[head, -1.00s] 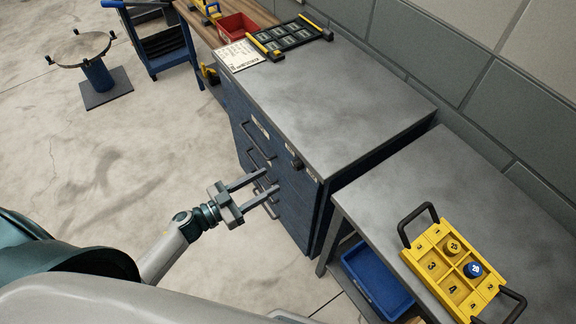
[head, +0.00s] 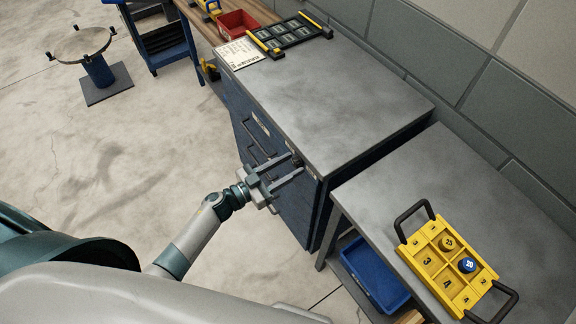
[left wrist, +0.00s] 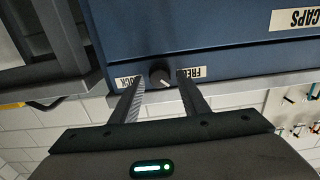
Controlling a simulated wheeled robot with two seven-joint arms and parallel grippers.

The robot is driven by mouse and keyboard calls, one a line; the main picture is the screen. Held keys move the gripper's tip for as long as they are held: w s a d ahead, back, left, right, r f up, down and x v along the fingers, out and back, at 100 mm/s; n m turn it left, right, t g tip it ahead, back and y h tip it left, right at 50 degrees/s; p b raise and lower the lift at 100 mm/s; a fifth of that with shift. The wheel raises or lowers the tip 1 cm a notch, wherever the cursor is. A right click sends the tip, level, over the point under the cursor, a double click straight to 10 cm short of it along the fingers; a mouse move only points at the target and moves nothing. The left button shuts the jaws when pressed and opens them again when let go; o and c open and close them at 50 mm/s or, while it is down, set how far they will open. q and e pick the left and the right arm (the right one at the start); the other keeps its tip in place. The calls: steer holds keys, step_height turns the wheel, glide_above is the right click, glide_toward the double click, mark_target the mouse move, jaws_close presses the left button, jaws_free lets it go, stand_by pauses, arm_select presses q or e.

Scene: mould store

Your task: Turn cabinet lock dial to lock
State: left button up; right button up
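The lock dial (left wrist: 160,76) is a small dark knob on the blue cabinet (left wrist: 200,30), with a pale pointer mark slanting toward the lower right. In the left wrist view the labels are upside down: LOCK (left wrist: 127,82) is left of the dial and FREE (left wrist: 192,72) is right. My left gripper (head: 296,163) is open at the cabinet's upper front edge. Its two fingers (left wrist: 159,86) stand on either side of the dial, with gaps visible, so it is not gripped. The fingers partly cover the labels. My right gripper is not in view.
Drawer handles (head: 262,160) stick out just left of my left gripper. A bench (head: 385,195) to the right carries a yellow tray (head: 432,262) with handles; a blue bin (head: 372,275) sits below. The cabinet top (head: 340,95) is mostly clear. Open floor lies left.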

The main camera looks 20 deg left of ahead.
arm_select(q)
steer(key=c, duration=0.8)
steer(key=shift+m, duration=0.5)
steer(key=m+b, duration=0.2)
steer(key=m, duration=0.3)
steer(key=shift+s+f+b, duration=0.1)
steer(key=shift+f+b, duration=0.05)
steer(key=shift+b, duration=0.15)
steer(key=m+b, duration=0.3)
steer(key=m, duration=0.3)
steer(key=shift+d+f+m, duration=0.1)
steer(key=shift+m, duration=0.2)
steer(key=m+b, duration=0.2)
steer(key=m, duration=0.3)
steer(key=shift+s+b, duration=0.1)
steer(key=shift+b, duration=0.3)
steer(key=shift+m, duration=0.3)
steer(key=o, duration=1)
